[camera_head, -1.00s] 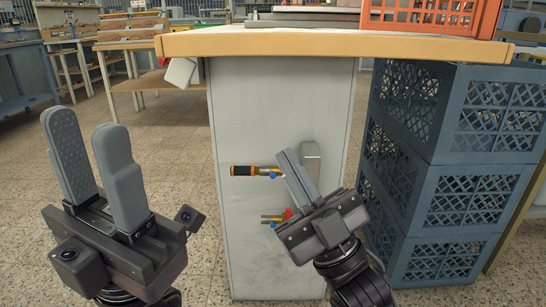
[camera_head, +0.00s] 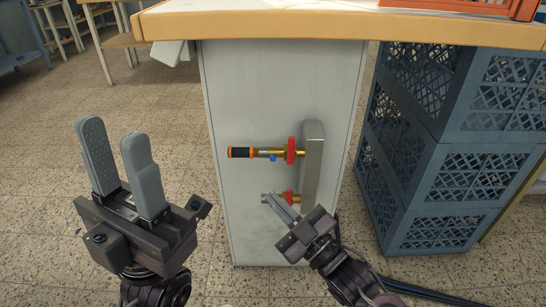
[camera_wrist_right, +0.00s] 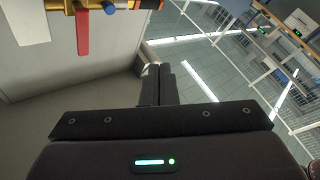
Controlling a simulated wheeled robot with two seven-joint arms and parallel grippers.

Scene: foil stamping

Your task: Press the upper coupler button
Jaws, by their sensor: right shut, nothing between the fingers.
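The upper coupler (camera_head: 265,153) is brass with a black-and-orange end, a small blue button (camera_head: 273,158) on its underside and a red part (camera_head: 291,150) by the grey metal manifold (camera_head: 313,150). The lower coupler (camera_head: 268,196) is partly hidden behind my right gripper (camera_head: 272,199). That gripper is shut and empty, its fingertips below the upper coupler and overlapping the lower one in view; I cannot tell whether they touch. My left gripper (camera_head: 118,138) is open and empty, left of the cabinet.
The couplers and manifold are on the pale cabinet side panel (camera_head: 235,220), under an overhanging worktop edge (camera_head: 270,27). Stacked blue-grey crates (camera_head: 435,150) stand close on the right. The floor (camera_head: 60,190) to the left is clear.

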